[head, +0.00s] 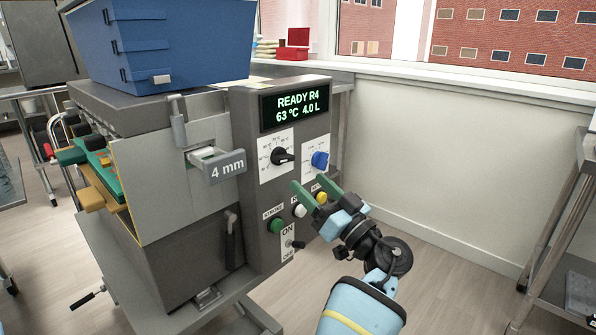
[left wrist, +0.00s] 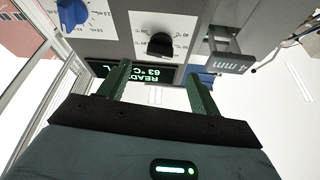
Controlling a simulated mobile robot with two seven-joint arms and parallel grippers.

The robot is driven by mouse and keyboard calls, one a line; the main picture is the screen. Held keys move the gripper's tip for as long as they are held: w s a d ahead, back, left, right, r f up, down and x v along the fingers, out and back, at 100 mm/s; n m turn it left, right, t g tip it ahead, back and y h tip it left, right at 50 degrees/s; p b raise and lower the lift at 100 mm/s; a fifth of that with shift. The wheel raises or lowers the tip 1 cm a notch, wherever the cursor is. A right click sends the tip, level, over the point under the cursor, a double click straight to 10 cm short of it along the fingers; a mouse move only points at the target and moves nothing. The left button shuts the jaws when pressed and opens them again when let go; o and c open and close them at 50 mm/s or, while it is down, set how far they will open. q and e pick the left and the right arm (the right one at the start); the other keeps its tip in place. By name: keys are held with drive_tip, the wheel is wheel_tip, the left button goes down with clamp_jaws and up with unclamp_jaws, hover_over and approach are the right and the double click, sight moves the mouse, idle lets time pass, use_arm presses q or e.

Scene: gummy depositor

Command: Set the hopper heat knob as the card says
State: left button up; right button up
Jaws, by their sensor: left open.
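The black knob (head: 283,156), on a white dial plate with temperature marks, sits on the machine's grey control panel. It also shows in the left wrist view (left wrist: 160,44), which sees the panel upside down. My left gripper (head: 313,188) is open and empty, its green fingers below the two dials in the head view and apart from the black knob. In the left wrist view the gripper (left wrist: 160,88) has the knob beyond its fingertips, roughly between them. The display (head: 294,109) reads READY R4, 63 °C, 4.0 L. I cannot make out a card. My right gripper is out of view.
A blue knob (head: 320,159) sits right of the black one. Below are green (head: 276,226), white (head: 299,211) and yellow (head: 321,198) buttons and an ON/OFF switch (head: 296,244). A 4 mm tag (head: 227,168) juts out left of the panel.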

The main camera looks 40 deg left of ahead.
sight(283, 158)
use_arm(q)
drive_tip(key=shift+p+x, duration=0.55)
drive_tip(key=shift+x, duration=3.35)
drive_tip(key=shift+s, duration=0.1)
drive_tip(key=shift+c, duration=0.3)
drive_tip(key=shift+f, duration=0.1)
drive_tip(key=c, duration=0.9)
